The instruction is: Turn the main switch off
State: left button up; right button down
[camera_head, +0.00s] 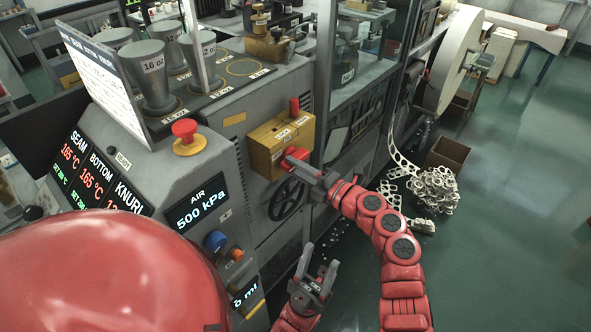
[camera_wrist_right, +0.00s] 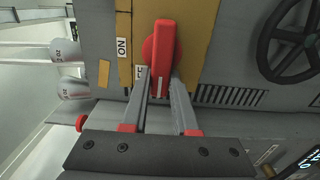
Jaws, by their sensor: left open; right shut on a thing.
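The main switch is a yellow box (camera_head: 268,143) on the side of the grey machine, with a red handle (camera_head: 296,154) on its front. My right gripper (camera_head: 306,164) is shut on the red handle. In the right wrist view the handle (camera_wrist_right: 164,45) runs along the yellow plate (camera_wrist_right: 198,40), its lower end between my fingers (camera_wrist_right: 160,84). An ON label (camera_wrist_right: 123,47) lies left of the handle; a second label (camera_wrist_right: 139,72) is partly covered by a finger. My left gripper (camera_head: 317,272) is open and empty, low in front of the machine.
A black handwheel (camera_head: 287,199) sits just below the switch box. A red emergency button (camera_head: 185,130) and an air display (camera_head: 197,205) are on the left console. A cardboard box (camera_head: 447,155) and scrap (camera_head: 433,188) lie on the floor.

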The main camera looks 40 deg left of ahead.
jog(key=shift+f, duration=0.1)
dwell(0.3)
jog(key=c, duration=0.7)
grip_release()
jog(key=d+b, duration=0.1)
jog(key=d, duration=0.4)
jog(key=s+d+b, duration=0.1)
jog(key=d, duration=0.5)
jog(key=d+b, duration=0.1)
jog(key=d, duration=0.5)
jog(key=shift+s+d, duration=0.15)
jog(key=shift+s, duration=0.05)
